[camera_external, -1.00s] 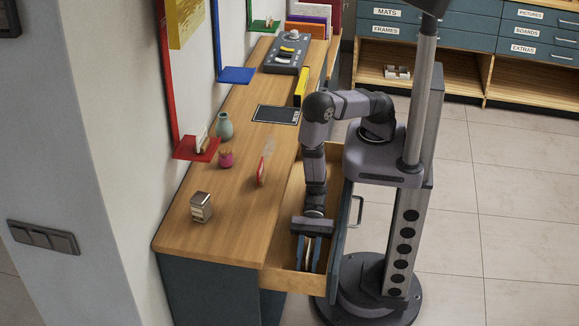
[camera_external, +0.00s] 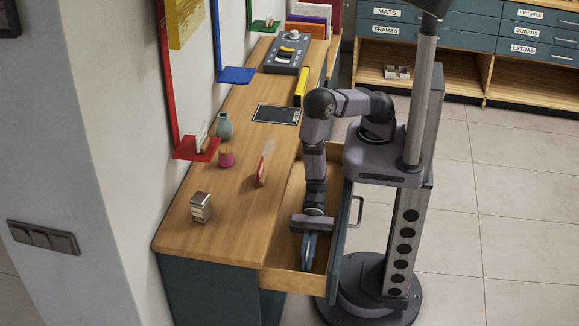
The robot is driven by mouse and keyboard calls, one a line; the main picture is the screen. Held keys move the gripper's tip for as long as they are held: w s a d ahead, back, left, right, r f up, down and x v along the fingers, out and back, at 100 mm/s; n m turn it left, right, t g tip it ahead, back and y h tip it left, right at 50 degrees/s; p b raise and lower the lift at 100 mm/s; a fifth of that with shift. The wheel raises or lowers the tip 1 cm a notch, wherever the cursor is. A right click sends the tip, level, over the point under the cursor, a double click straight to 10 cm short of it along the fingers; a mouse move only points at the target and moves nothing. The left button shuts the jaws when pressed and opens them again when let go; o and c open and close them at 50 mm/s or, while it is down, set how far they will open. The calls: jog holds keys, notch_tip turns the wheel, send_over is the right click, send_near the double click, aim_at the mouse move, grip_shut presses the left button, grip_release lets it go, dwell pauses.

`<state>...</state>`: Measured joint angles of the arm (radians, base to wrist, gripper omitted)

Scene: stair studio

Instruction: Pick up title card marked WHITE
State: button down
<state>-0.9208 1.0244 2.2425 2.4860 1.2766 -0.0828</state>
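My gripper (camera_external: 308,262) points down into the open drawer (camera_external: 281,279) under the wooden counter. Its two blue-grey fingers are close together, and the gripper looks shut. I cannot see whether a thin card is between the fingers. No card with the word WHITE can be read in this view. The drawer's inside is partly hidden by my gripper and arm.
A red shelf (camera_external: 196,150) juts from the wall.

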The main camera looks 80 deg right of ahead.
jog(key=shift+r, duration=4.5)
